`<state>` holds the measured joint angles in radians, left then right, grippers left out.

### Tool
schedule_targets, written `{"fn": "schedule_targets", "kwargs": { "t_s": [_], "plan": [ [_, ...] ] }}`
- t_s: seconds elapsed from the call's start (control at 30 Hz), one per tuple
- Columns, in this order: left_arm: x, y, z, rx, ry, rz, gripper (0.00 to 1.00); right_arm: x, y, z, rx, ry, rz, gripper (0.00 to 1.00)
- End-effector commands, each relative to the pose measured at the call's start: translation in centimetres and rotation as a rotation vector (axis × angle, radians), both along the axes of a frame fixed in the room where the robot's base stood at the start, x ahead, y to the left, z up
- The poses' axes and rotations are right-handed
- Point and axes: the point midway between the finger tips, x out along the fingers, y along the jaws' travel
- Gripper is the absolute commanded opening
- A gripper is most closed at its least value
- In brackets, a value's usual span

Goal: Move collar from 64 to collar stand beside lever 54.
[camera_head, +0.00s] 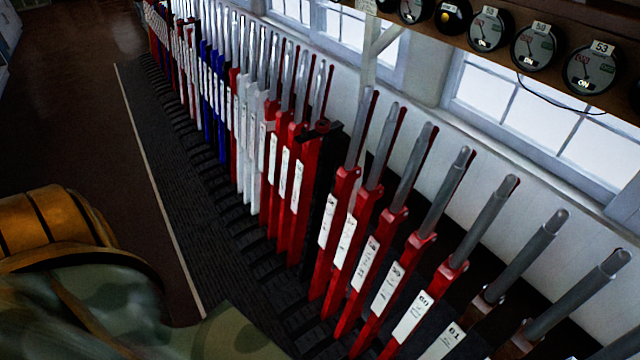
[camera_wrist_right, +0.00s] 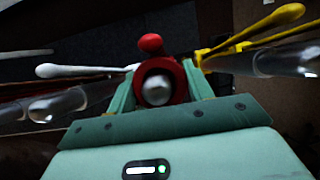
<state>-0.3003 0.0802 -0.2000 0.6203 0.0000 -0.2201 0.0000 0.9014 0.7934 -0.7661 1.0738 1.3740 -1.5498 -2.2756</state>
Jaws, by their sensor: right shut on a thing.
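In the right wrist view my right gripper (camera_wrist_right: 160,80) is shut on the red collar (camera_wrist_right: 180,84). The collar is a ring, and the rounded end of a metal lever handle (camera_wrist_right: 156,91) shows inside its hole. A red knob (camera_wrist_right: 150,43) stands just beyond the ring. In the head view a black upright (camera_head: 318,190) stands in the lever row, with a dark red piece (camera_head: 322,126) at its top; I cannot tell whether it is the stand. Lever 54's label is too small to single out. Lever 64 cannot be identified by number. My left gripper is not visible.
Dials (camera_head: 590,70) on a shelf hang above. A white-tipped rod (camera_wrist_right: 75,71) and a yellow-tipped rod (camera_wrist_right: 285,15) flank the collar. The dark floor (camera_head: 85,110) left of the row is clear.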

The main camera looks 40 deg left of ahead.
Motion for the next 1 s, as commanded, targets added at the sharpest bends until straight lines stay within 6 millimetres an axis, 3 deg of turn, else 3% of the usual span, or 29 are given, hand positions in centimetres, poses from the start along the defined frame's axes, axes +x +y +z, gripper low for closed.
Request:
{"fn": "schedule_targets", "kwargs": {
  "t_s": [1.0],
  "plan": [
    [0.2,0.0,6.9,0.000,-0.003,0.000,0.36,1.5,-0.5,8.3,0.000,0.000,0.001,0.31]
  ]
}}
